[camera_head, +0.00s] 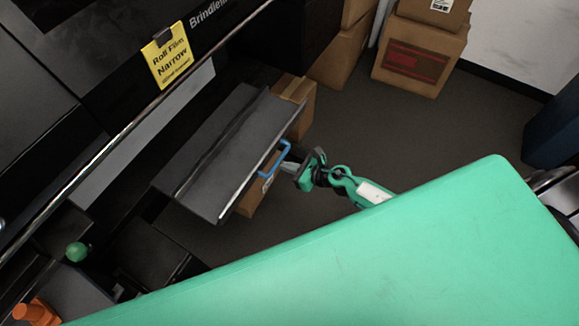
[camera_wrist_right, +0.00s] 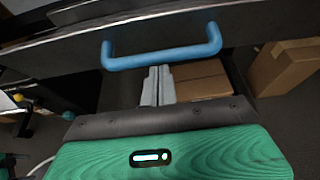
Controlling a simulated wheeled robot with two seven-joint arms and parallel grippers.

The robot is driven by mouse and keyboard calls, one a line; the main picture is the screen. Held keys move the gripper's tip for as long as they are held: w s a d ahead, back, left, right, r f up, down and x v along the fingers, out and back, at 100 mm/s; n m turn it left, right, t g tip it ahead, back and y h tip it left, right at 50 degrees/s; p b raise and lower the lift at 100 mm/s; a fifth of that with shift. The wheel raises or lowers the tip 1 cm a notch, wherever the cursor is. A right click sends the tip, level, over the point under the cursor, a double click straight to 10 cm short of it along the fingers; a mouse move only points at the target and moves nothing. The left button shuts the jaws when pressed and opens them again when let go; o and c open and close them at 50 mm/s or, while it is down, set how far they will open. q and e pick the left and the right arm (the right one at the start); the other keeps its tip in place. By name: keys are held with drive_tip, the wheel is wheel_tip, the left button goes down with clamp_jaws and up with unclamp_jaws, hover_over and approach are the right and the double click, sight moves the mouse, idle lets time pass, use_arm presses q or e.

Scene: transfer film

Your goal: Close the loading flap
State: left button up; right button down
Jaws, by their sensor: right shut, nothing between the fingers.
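The loading flap (camera_head: 225,150) is a dark grey panel standing out from the front of the black machine, open. A blue bar handle (camera_head: 279,156) is fixed on its outer edge; the handle (camera_wrist_right: 162,55) also spans the upper middle of the right wrist view. My right gripper (camera_head: 286,168) is at the handle's outer side, fingers pointing towards the flap. In the right wrist view its fingers (camera_wrist_right: 157,80) are together and empty, with their tips just below the handle bar; whether they touch it I cannot tell. My left gripper is not in view.
The black machine carries a yellow sign (camera_head: 169,57) reading "Roll Film Narrow" and a long metal rail (camera_head: 130,126). A cardboard box (camera_head: 295,93) is partly hidden under the flap. More boxes (camera_head: 420,52) stand at the back.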

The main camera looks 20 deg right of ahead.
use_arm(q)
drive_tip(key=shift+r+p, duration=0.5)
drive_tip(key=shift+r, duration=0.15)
use_arm(e)
drive_tip(key=shift+w+a+r, duration=0.15)
drive_tip(key=shift+w+r, duration=0.05)
drive_tip(key=shift+r, duration=0.25)
drive_tip(key=shift+w+a+r, duration=0.15)
drive_tip(key=shift+w+r, duration=0.05)
drive_tip(key=shift+r, duration=0.35)
